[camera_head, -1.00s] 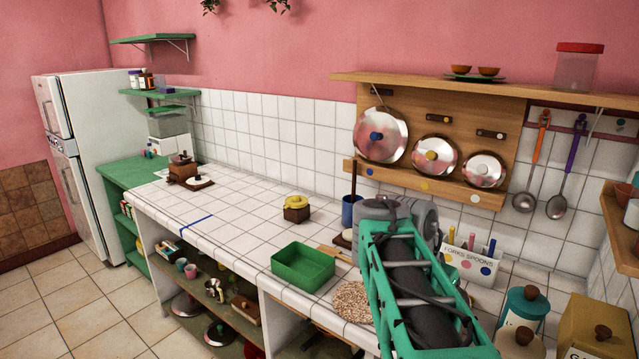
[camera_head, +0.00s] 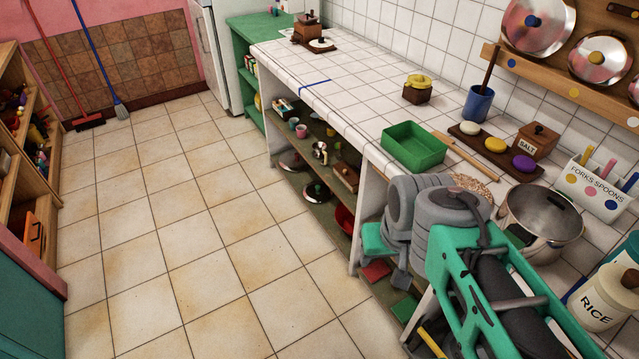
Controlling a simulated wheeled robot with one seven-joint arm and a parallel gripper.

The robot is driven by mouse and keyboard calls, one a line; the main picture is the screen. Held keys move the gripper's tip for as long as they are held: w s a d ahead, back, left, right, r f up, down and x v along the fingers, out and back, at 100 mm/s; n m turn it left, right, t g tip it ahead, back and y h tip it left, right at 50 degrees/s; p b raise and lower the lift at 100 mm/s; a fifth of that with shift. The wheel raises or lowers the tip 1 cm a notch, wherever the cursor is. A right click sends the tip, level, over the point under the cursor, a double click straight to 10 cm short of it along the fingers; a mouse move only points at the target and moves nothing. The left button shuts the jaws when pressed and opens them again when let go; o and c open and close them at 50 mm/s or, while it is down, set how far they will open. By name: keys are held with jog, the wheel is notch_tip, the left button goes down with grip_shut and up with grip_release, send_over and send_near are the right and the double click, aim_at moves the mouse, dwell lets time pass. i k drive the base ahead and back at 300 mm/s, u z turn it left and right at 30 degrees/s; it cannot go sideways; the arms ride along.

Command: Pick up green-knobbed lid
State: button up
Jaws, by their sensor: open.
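Two metal lids lie on the lower shelf under the white-tiled counter. The nearer lid (camera_head: 317,193) has a small knob that looks dark green, though it is too small to be sure. The farther lid (camera_head: 292,162) lies deeper to the left, and its knob colour is unclear. My gripper (camera_head: 390,262) hangs at the counter's front edge, right of and nearer than both lids, apart from them. It is open and empty; its fingers are partly hidden by my wrist.
A counter divider (camera_head: 372,205) stands between the lids and my gripper. A green tray (camera_head: 413,147) and a steel pot (camera_head: 540,222) stand on the counter. The tiled floor (camera_head: 190,220) is clear.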

aim_at(317, 192)
jog(key=u, duration=0.75)
jog(key=i, duration=0.85)
jog(key=u, duration=0.95)
jog(key=i, duration=2.45)
jog(key=z, duration=0.85)
